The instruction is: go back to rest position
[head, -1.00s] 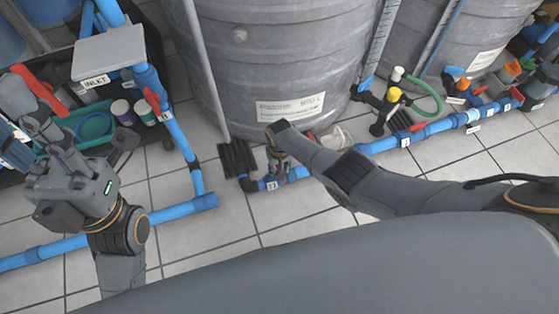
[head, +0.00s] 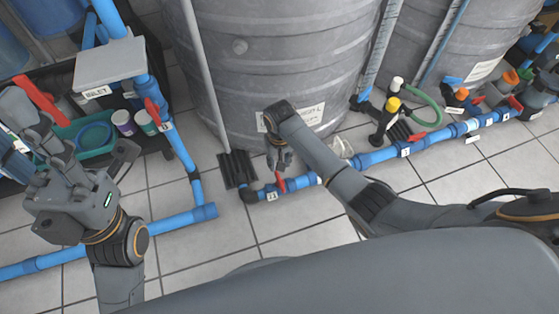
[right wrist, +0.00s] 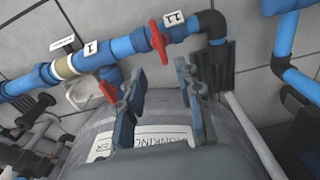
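My right gripper (head: 279,160) hangs just above the blue floor pipe in front of the large grey tank. In the right wrist view its two fingers (right wrist: 163,98) stand apart with nothing between them. A red valve handle (head: 280,181) on the blue pipe lies just below it in the head view; in the right wrist view a red handle (right wrist: 158,41) shows beyond the fingers, apart from them. My left gripper (head: 45,125) is raised at the left, in front of the shelf. Its finger opening is not clear from this angle.
The grey tank (head: 285,60) stands close behind my right gripper. A blue pipe (head: 385,155) with valves runs along the floor to the right. A grey inlet box (head: 110,64) and a green tray (head: 95,135) are near my left arm. Tiled floor (head: 300,225) is open in front.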

